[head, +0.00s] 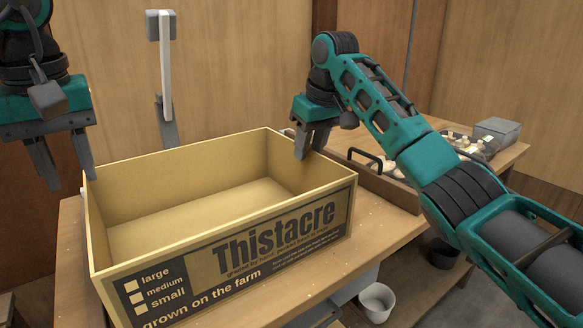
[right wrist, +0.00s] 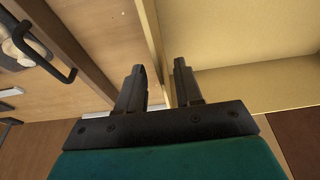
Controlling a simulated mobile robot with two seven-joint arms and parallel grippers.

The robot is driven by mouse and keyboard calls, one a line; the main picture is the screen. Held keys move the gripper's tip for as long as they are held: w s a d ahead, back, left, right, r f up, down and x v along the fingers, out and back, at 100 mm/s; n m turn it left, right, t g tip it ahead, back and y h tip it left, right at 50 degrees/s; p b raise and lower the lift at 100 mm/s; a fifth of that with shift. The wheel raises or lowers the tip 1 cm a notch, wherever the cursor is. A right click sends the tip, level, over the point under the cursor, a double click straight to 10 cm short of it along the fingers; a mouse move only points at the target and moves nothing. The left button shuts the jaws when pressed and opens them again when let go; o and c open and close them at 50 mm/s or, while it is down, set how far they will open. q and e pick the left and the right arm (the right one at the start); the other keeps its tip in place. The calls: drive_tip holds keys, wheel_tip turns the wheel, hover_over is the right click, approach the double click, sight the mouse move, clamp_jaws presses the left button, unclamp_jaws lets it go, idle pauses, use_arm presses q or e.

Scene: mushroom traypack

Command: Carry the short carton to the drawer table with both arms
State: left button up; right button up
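The short carton (head: 230,262) is an open, empty tan box with a dark "Thistacre" label on its front. It sits upright on a wooden table (head: 385,240). My right gripper (head: 309,152) is at the carton's right wall. In the right wrist view its fingers (right wrist: 158,72) are apart, with the carton wall (right wrist: 156,40) running between them and a gap showing. I cannot tell which piece of furniture is the drawer table.
A wooden tray with a black handle (head: 366,160) stands just right of the carton. Behind it are a dish of mushrooms (head: 466,142) and a grey box (head: 497,130). A white bucket (head: 377,301) and a dark pot (head: 443,254) stand below the table's level.

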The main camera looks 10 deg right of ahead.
drive_tip(key=v, duration=0.6)
drive_tip(key=shift+s+r, duration=0.1)
drive_tip(key=shift+r, duration=0.3)
